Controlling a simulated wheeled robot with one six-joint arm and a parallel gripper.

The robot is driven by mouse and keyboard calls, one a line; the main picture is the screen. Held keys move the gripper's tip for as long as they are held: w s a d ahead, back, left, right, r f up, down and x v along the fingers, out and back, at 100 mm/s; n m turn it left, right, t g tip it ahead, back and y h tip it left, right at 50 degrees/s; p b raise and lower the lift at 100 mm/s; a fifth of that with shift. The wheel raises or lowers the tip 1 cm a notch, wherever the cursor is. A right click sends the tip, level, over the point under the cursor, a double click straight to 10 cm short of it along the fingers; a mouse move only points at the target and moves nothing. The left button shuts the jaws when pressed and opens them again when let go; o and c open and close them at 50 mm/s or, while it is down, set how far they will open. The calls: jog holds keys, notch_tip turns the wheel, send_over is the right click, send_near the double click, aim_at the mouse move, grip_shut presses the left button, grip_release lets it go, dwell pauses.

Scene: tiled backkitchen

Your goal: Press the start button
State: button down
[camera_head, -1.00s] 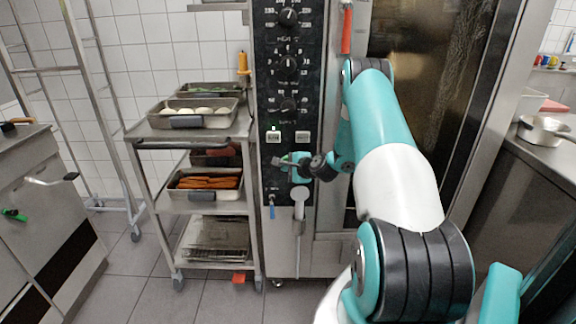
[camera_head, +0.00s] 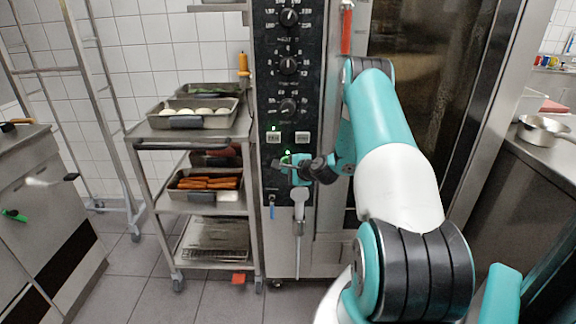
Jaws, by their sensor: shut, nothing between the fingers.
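The dark oven control panel (camera_head: 287,105) stands at the centre with a column of knobs. Below the knobs are two pale buttons, a left one (camera_head: 273,138) and a right one (camera_head: 302,137); their labels are too small to read. A small green light shows above the left button. My gripper (camera_head: 279,163) is shut and empty, in front of the panel just below these buttons. A green glow (camera_head: 287,154) shows right above my gripper. Whatever is directly behind the fingers is hidden, and I cannot tell whether they touch the panel.
The tall glass oven door (camera_head: 420,90) is to the right of the panel, behind my arm. A steel trolley (camera_head: 150,133) with food trays stands close on the left. A counter with a pan (camera_head: 543,130) is on the far right. A lever handle (camera_head: 299,200) hangs below my gripper.

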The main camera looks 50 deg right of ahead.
jog(key=shift+s+a, duration=0.1)
jog(key=s+a, duration=0.3)
jog(key=shift+s+a, duration=0.1)
jog(key=shift+a, duration=0.3)
dwell(1.0)
jog(key=w+a+r+n+y, duration=0.45)
jog(key=a+r+n, duration=0.35)
jog(key=a, duration=0.5)
jog(key=s+a+r+n+g+y+p, duration=0.1)
jog(key=s+a+r+n+g+y, duration=0.25)
jog(key=a, duration=0.55)
jog(key=a+r+n+g+y+p, duration=0.1)
jog(key=a+r+n+g, duration=0.1)
jog(key=a+r+n, duration=0.5)
jog(key=s+a+r+n+g+p, duration=0.1)
jog(key=s+a+r+n+g, duration=0.45)
jog(key=s+a, duration=0.85)
jog(key=s+a+r+n+g+h, duration=0.1)
jog(key=s+n, duration=0.5)
jog(key=s, duration=0.7)
notch_tip(320, 180, up, 3)
jog(key=shift+f+n+g+h+p, duration=0.2)
jog(key=shift+n+g+h+p, duration=0.2)
jog(key=shift+h, duration=0.4)
